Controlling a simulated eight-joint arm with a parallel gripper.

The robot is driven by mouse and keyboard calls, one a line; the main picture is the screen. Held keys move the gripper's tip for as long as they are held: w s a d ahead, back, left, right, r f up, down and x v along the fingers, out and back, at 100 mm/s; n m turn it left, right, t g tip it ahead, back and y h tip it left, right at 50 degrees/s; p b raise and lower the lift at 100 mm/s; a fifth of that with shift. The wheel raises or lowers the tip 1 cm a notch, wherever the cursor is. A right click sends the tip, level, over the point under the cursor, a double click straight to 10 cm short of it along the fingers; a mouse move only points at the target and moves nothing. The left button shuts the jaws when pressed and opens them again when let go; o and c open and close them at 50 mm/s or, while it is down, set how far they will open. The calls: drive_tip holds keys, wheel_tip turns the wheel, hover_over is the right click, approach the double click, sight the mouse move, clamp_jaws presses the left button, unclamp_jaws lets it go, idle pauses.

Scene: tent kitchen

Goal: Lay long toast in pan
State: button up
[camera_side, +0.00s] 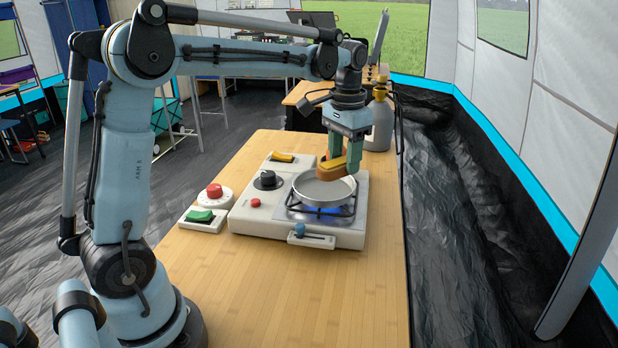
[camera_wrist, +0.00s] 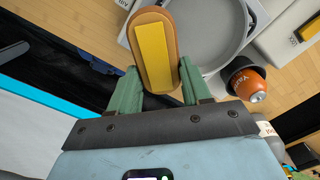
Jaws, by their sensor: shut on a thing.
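The long toast, a brown oval slice with a yellow strip on top, is held in my gripper (camera_side: 345,145). In the wrist view the toast (camera_wrist: 154,45) sticks out from between the green fingers of my gripper (camera_wrist: 157,88), which is shut on its near end. The pan (camera_side: 322,192) is a round grey pan on the stove's burner, with blue flame showing beneath it. In the side view the toast (camera_side: 331,167) is over the far part of the pan. In the wrist view the pan (camera_wrist: 215,35) lies to the right of the toast.
The white stove (camera_side: 268,215) has a black knob (camera_side: 268,180) and a blue-tipped lever (camera_side: 300,230). A red button (camera_side: 215,190) and a green switch (camera_side: 200,215) stand to its left. A gas bottle (camera_side: 379,125) stands behind. The table's front (camera_side: 290,290) is clear.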

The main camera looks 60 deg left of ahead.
hover_over(330, 188)
wheel_tip(330, 188, down, 4)
drive_tip(key=shift+r, duration=0.1)
drive_tip(key=shift+f, duration=2.1)
drive_tip(key=o, duration=1)
drive_tip(key=shift+f, duration=0.15)
drive_tip(key=shift+o, duration=0.2)
